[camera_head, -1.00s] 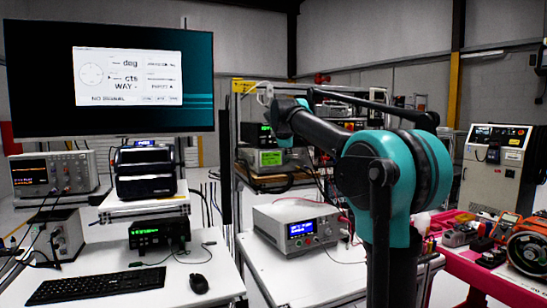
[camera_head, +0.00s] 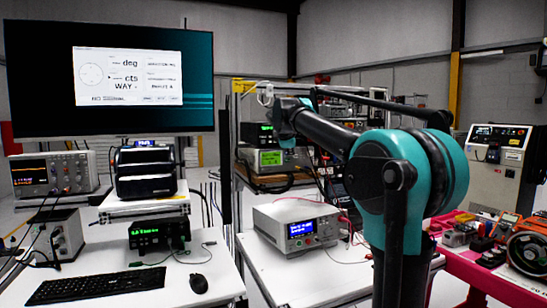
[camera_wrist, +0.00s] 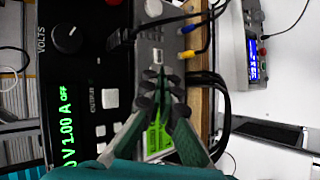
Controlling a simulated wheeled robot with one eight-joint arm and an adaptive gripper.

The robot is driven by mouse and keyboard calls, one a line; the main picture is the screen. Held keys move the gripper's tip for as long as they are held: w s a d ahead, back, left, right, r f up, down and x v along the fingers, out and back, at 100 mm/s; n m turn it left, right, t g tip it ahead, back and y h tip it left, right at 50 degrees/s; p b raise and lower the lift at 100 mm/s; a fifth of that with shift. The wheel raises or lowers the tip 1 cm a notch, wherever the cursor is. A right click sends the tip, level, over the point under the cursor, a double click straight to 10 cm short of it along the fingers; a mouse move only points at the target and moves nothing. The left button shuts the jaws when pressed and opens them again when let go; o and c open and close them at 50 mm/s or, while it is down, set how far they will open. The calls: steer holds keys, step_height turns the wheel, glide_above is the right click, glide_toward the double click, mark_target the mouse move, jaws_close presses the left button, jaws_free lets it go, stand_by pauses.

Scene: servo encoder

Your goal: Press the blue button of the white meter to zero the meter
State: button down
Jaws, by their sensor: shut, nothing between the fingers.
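A white meter with a lit blue display (camera_head: 300,229) stands on the white table in the head view. It also shows at the right of the wrist view (camera_wrist: 253,45), turned on its side. A blue button cannot be made out in either view. My gripper (camera_wrist: 160,78) is shut and empty in the wrist view. Its fingertips are in front of a grey instrument (camera_wrist: 150,50) with a green display (camera_wrist: 158,138); whether they touch it is unclear. In the head view my arm reaches toward the shelf, and its fingers cannot be made out.
A black power supply (camera_wrist: 72,100) with green digits sits beside the grey instrument. Yellow and blue plugs (camera_wrist: 187,55) with black cables lie close to my fingers. A large monitor (camera_head: 110,118), a keyboard (camera_head: 95,286) and a red bench (camera_head: 485,268) stand around.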

steer(key=shift+s+d, duration=0.25)
steer(key=shift+s, duration=0.55)
steer(key=shift+s+d, duration=0.3)
steer(key=shift+s, duration=0.45)
steer(key=shift+s+d, duration=0.25)
steer(key=shift+s, duration=0.55)
